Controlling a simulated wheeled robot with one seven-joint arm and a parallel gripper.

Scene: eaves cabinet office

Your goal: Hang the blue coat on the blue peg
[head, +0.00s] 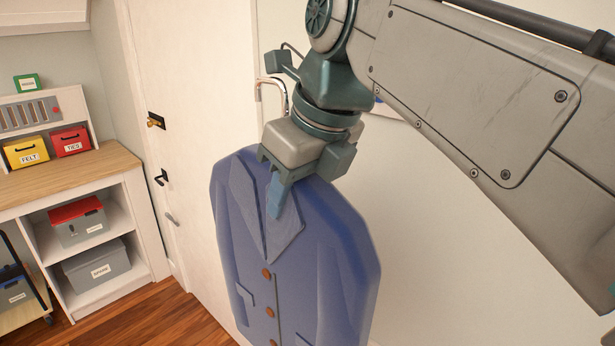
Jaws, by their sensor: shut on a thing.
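The blue coat (325,235) hangs upright in the middle of the head view, with lapels, brown buttons and a pocket showing. Its lower end runs out of the picture. My gripper (275,200) is shut on the coat at its collar, pointing down. My arm comes in from the upper right. I cannot make out a blue peg. Part of the wall behind is hidden by my arm and the coat.
A white door (185,120) with a brass knob stands behind and left of the coat. At the left, a wooden-topped shelf unit (95,165) holds a yellow box (25,152), a red box (71,141) and grey boxes below. Wooden floor (165,322) shows at the lower left.

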